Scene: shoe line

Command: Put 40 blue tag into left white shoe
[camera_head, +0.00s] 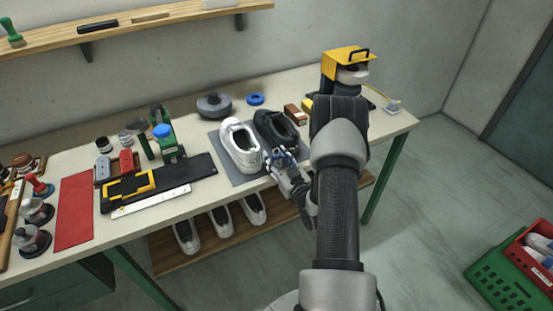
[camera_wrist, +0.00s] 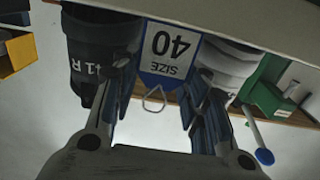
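The blue-edged tag reading SIZE 40 (camera_wrist: 168,50) shows upside down in the wrist view, with its string loop toward my palm. My gripper (camera_wrist: 162,80) has a finger at each side edge of the tag and appears shut on it across its width. In the head view my gripper (camera_head: 284,160) is at the front of the grey mat, just before the shoes. The left white shoe (camera_head: 232,150) stands on the mat. It also shows in the wrist view (camera_wrist: 225,62), right of the tag. The tag is apart from the shoe's opening.
A black shoe (camera_head: 280,124) stands right of the white one; in the wrist view it (camera_wrist: 90,50) bears 41 R. White shoes (camera_head: 222,220) stand on the lower shelf. Wall shelf (camera_head: 130,27) behind.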

